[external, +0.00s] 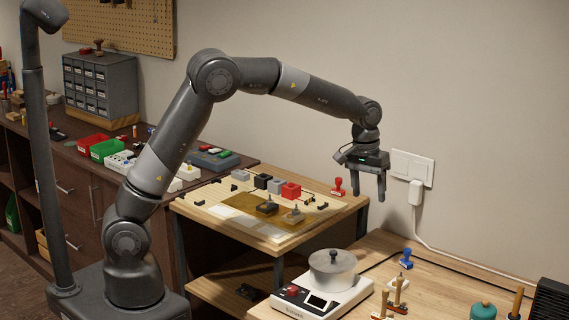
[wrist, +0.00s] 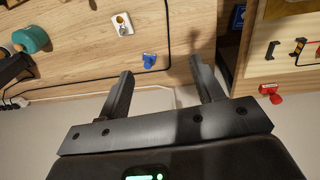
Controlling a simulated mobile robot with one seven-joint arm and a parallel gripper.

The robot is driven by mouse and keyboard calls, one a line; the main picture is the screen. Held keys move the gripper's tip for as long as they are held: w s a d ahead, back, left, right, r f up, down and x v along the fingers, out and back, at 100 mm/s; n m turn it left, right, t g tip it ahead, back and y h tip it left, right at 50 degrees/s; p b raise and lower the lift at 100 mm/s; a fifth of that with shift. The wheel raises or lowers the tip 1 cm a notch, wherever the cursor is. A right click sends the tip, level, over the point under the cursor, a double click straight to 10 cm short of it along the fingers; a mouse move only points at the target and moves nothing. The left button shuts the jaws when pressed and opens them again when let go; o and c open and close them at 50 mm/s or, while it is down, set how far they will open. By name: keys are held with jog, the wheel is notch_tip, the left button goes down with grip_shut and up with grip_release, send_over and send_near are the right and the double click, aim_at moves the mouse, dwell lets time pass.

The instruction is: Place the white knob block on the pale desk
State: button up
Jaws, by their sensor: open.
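A small white block with a knob-like top (external: 188,172) stands on the dark bench at the left, beyond my arm; it is too small to make out fully. The pale wooden desk (external: 440,262) is at the lower right. My gripper (external: 368,196) points down, open and empty, near the wall, above the gap between the middle table and the desk. Its fingers also show in the wrist view (wrist: 160,68).
The middle table holds several small blocks and a red stamp (external: 338,187). A charger with a cable (external: 416,192) is on the wall.

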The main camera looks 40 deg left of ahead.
jog(key=s+a+r+t, duration=0.1)
jog(key=s+a+r, duration=0.5)
jog(key=a, duration=0.4)
jog(key=s+a+r+t, duration=0.1)
jog(key=s+a+r, duration=0.45)
jog(key=a, duration=0.45)
jog(key=s+a+t, duration=0.1)
jog(key=s+a, duration=0.4)
jog(key=s, duration=0.4)
jog(key=s+a+f+t+y, duration=0.1)
jog(key=s+a, duration=0.5)
jog(key=s, duration=0.3)
jog(key=shift+s+a+f+t, duration=0.15)
jog(key=shift+a+f+t, duration=0.1)
jog(key=shift+t, duration=0.15)
